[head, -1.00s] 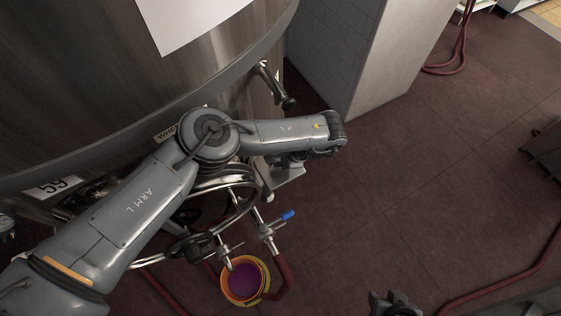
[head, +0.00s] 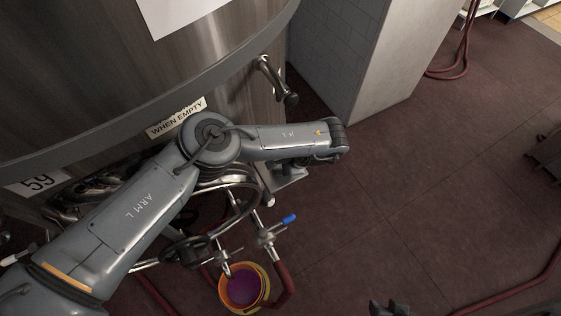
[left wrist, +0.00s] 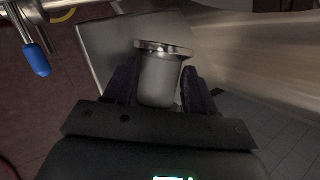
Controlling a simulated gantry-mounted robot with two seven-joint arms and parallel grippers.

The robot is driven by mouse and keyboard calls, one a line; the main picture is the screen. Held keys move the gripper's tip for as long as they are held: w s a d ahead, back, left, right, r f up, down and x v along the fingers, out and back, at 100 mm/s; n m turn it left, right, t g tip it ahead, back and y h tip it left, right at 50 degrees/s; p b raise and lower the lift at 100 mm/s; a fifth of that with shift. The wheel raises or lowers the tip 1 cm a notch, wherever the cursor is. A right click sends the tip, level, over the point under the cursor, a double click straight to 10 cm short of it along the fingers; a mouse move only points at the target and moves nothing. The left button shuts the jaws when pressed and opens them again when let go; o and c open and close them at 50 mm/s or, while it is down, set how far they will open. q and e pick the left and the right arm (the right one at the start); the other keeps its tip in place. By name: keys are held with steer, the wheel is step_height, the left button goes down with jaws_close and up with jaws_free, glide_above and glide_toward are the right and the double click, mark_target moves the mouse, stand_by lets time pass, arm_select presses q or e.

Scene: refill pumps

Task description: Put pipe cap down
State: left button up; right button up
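The pipe cap (left wrist: 161,80) is a shiny metal cup with a wide rim. In the left wrist view it sits between the two dark fingers of my left gripper (left wrist: 160,72), which press against its sides. A flat grey metal plate (left wrist: 108,48) lies just beyond the cap; I cannot tell if they touch. In the head view the plate (head: 287,178) shows below my left forearm, which hides the cap and most of the gripper. A dark tip of my right gripper (head: 388,308) shows at the bottom edge; its fingers are too cut off to read.
A large steel tank (head: 80,75) fills the upper left. Pipes and a blue-handled valve (head: 289,219) are below the plate, with a yellow bucket (head: 262,273) of purple liquid under them. Red hoses (head: 520,287) lie on the otherwise open floor at right.

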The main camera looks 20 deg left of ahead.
arm_select(q)
steer(key=shift+o, duration=0.8)
steer(key=shift+d+r+p, duration=0.2)
steer(key=shift+r+p, duration=0.15)
steer(key=shift+r, duration=0.2)
steer(key=p+v, duration=0.3)
steer(key=v, duration=0.8)
steer(key=shift+s+r, duration=0.1)
